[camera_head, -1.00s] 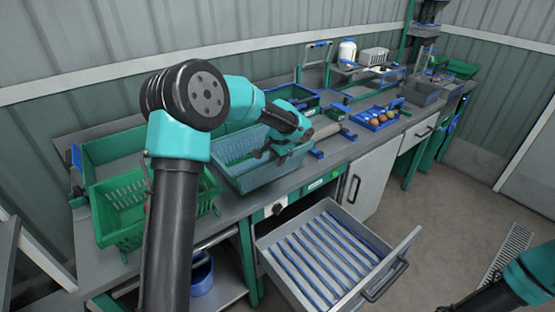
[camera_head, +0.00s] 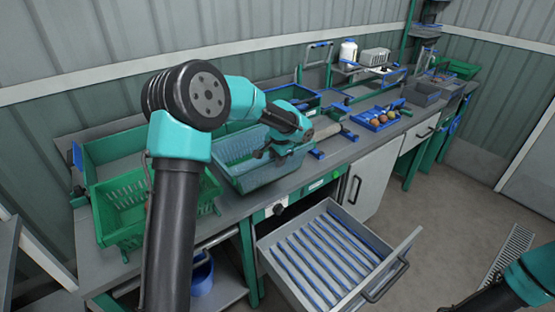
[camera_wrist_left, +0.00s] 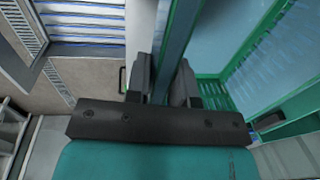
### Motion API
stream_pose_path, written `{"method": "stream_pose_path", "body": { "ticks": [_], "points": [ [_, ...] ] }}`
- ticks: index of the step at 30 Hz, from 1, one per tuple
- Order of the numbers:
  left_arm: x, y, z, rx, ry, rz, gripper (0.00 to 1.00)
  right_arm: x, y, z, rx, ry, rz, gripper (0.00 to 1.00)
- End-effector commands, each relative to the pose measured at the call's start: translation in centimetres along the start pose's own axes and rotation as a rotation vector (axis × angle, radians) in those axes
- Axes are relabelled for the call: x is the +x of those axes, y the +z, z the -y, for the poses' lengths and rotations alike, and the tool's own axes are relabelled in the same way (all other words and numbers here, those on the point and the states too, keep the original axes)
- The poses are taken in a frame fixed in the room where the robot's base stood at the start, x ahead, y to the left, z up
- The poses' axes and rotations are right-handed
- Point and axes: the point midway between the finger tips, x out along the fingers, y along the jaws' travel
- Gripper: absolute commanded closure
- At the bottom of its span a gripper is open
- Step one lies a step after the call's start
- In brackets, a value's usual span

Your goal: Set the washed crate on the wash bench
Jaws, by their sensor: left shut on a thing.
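The washed crate (camera_head: 268,178) is a teal-blue open crate with slotted walls. It appears upright at the front of the grey bench (camera_head: 238,207); I cannot tell whether its base touches the top. My left gripper (camera_head: 268,153) is shut on the crate's right-hand wall, partly hidden by my own wrist. In the left wrist view, the crate wall (camera_wrist_left: 180,40) runs between the two fingers (camera_wrist_left: 163,82), and the inside of the crate opens to the right. My right arm shows at the lower right corner, but its gripper is out of sight.
A green basket (camera_head: 125,205) stands left of the crate. An open drawer (camera_head: 325,255) juts out below the bench. A white bottle (camera_head: 347,52) stands at the back.

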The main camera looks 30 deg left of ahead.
Motion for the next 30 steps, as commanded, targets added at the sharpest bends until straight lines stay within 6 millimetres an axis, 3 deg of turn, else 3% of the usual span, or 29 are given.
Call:
{"method": "stream_pose_path", "body": {
  "ticks": [6, 7, 16, 20, 26, 30],
  "points": [
    [0.22, -0.01, 0.0, 0.0, -0.001, 0.0, 1.0, 0.0, 0.0, 0.0, 0.0, 0.0, 0.0, 1.0],
    [0.21, -0.01, 0.0, 0.0, -0.001, -0.001, 0.76, 0.0, 0.0, 0.0, 0.0, 0.0, 0.0, 1.0],
    [0.23, 0.0, -0.02, 0.0, 0.0, 0.0, 0.48, 0.0, 0.0, 0.0, 0.0, 0.0, 0.0, 1.0],
    [0.24, 0.0, -0.03, 0.0, 0.0, 0.0, 0.48, 0.0, 0.0, 0.0, 0.0, 0.0, 0.0, 1.0],
    [0.29, 0.01, -0.05, 0.0, 0.001, 0.001, 0.65, 0.0, 0.0, 0.0, 0.0, 0.0, 0.0, 1.0],
    [0.27, 0.01, -0.04, 0.0, 0.0, 0.001, 0.65, 0.0, 0.0, 0.0, 0.0, 0.0, 0.0, 1.0]
  ]
}}
